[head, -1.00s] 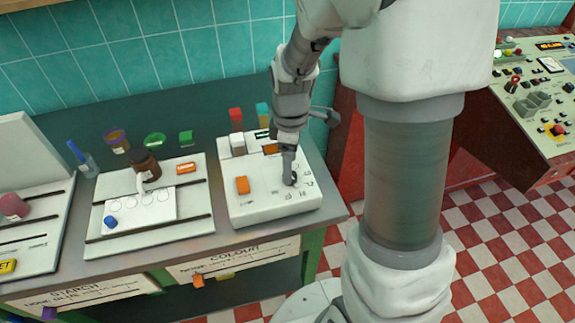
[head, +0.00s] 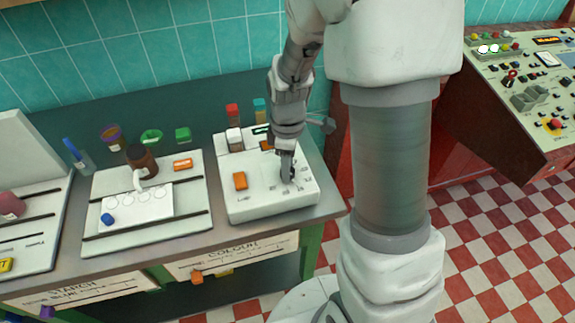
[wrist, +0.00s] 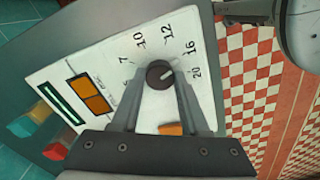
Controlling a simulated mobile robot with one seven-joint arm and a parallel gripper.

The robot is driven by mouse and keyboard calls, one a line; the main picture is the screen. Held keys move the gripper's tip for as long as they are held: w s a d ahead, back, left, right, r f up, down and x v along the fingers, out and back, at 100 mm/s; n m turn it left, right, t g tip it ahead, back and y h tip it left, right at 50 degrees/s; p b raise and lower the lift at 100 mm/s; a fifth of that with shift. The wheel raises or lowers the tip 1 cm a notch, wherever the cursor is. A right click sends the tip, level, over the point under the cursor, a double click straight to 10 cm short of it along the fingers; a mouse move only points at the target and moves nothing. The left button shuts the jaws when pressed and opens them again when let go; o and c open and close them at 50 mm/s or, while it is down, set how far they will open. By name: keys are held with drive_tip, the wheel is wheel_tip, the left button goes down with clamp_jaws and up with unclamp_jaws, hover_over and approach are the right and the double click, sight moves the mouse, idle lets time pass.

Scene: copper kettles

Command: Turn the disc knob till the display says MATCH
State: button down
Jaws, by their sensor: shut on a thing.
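The dark disc knob (wrist: 160,75) sits on the white colour box (head: 262,205), amid a printed scale with 7, 10, 12, 16 and 20. A pale line on the knob points roughly towards the 16 to 20 side in the wrist view. My gripper (head: 287,178) is shut on the knob, with a finger on either side (wrist: 158,82); in the head view it hides most of the knob. An orange display panel (wrist: 91,95) lies on the box beside a dark slot with a green edge (wrist: 62,103). I cannot read any text on the panel.
An orange block (head: 240,180) is on the box, left of my gripper. Red (head: 232,110) and teal (head: 259,106) capped pieces stand behind it. To the left is a white board (head: 120,228) with a brown bottle (head: 143,160). A control console (head: 530,95) stands at right.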

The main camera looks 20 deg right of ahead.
drive_tip(key=shift+m, duration=0.4)
drive_tip(key=m, duration=0.2)
drive_tip(key=shift+m, duration=2.5)
drive_tip(key=shift+c, duration=2)
unclamp_jaws()
drive_tip(key=shift+r, duration=0.1)
wheel_tip(320, 180, up, 17)
drive_tip(key=p, duration=0.2)
drive_tip(key=shift+r, duration=0.15)
